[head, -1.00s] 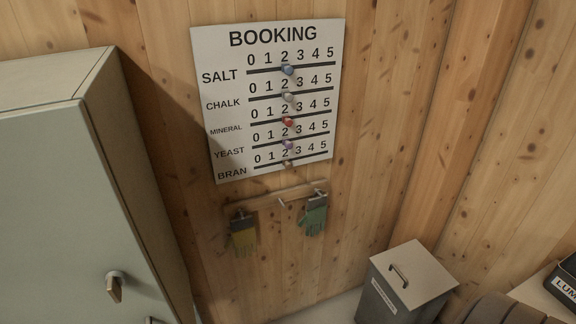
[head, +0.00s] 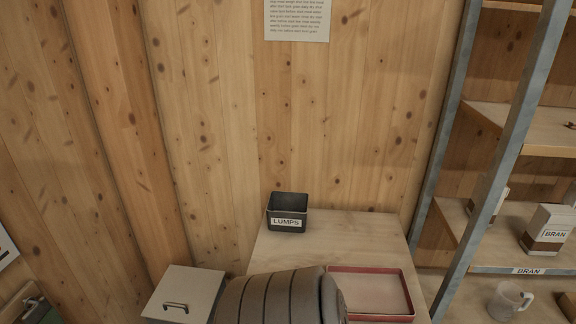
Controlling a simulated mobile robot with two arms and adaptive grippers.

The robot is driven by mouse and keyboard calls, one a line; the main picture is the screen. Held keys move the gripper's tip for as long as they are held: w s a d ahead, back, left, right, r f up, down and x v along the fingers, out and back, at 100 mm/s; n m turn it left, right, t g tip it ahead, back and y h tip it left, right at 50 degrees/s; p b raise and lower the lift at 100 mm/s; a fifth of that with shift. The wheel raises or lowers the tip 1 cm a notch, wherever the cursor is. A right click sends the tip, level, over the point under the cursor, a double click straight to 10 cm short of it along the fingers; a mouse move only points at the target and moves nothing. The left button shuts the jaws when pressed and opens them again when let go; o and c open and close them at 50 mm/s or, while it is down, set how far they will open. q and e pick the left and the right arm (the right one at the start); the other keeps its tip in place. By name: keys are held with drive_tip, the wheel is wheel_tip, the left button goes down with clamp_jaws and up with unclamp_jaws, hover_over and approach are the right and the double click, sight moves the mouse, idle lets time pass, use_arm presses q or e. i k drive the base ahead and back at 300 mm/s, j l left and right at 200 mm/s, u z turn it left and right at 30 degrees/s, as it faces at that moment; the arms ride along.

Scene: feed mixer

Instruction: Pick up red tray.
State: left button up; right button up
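The red tray (head: 368,318) is a shallow rectangular tray with a red rim and a pale inside. It lies on a light wooden table at the lower middle right of the head view. A dark ribbed cylindrical part in front hides the tray's left edge. The tray looks empty in the part that shows. Neither of my grippers shows in the head view.
A black box labelled LUMPS (head: 287,221) stands at the back of the table (head: 340,235). A lidded bin (head: 184,292) is to the left. A shelf rack (head: 500,190) on the right holds a BRAN box (head: 548,229) and a mug (head: 508,300).

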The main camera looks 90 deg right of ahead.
sight(372, 294)
drive_tip(key=z, duration=3.4)
